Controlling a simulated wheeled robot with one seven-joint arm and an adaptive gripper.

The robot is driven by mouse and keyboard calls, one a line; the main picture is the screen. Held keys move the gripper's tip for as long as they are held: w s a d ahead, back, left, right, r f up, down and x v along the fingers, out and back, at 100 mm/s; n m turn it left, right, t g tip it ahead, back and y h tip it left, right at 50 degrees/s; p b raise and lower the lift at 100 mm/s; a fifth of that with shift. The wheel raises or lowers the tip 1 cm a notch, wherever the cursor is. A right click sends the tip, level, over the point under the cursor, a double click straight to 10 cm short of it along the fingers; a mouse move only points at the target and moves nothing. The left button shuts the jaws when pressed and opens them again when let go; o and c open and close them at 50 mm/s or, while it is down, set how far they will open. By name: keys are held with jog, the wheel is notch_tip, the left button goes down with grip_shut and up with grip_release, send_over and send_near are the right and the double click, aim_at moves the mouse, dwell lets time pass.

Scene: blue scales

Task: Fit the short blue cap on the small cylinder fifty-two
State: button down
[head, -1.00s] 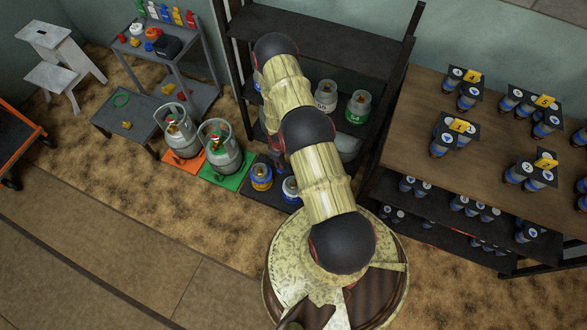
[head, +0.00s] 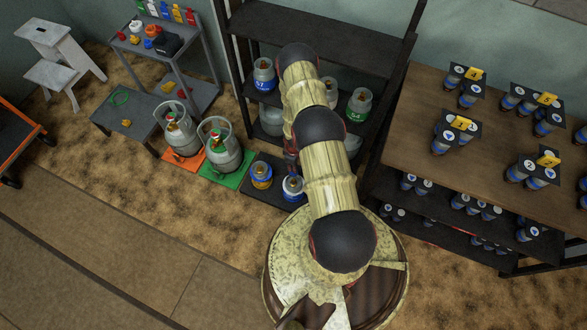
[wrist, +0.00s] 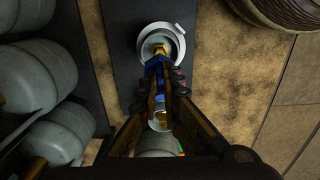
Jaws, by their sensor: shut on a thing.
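My gripper (wrist: 158,72) shows in the wrist view with its fingers closed on a small blue piece, the short blue cap (wrist: 154,63). The cap is mostly hidden between the fingertips. A small cylinder (wrist: 175,38) with a pale collar and brass valve stands upright just beyond the tips; I cannot tell whether the cap touches the valve. In the head view that cylinder (head: 293,190) stands beside another small blue-banded cylinder (head: 261,178). I cannot read fifty-two on either. My arm hides most of the gripper in the head view.
Both small cylinders stand on a dark platform (head: 256,197). Large grey cylinders stand left on a green platform (head: 232,184) and an orange one (head: 180,163). A dark shelf (head: 305,40) with more cylinders is behind. A table (head: 408,125) with capped groups is at right.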

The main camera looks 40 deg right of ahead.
jog(key=b, duration=0.6)
send_over(294, 180)
jog(key=shift+a+f, duration=0.15)
jog(key=shift+f, duration=4)
jog(key=shift+f+b, duration=1)
jog(key=shift+f, duration=0.75)
jog(key=c, duration=2)
grip_release()
jog(key=shift+o, duration=0.4)
jog(key=shift+r, duration=0.1)
jog(key=shift+r, duration=5.95)
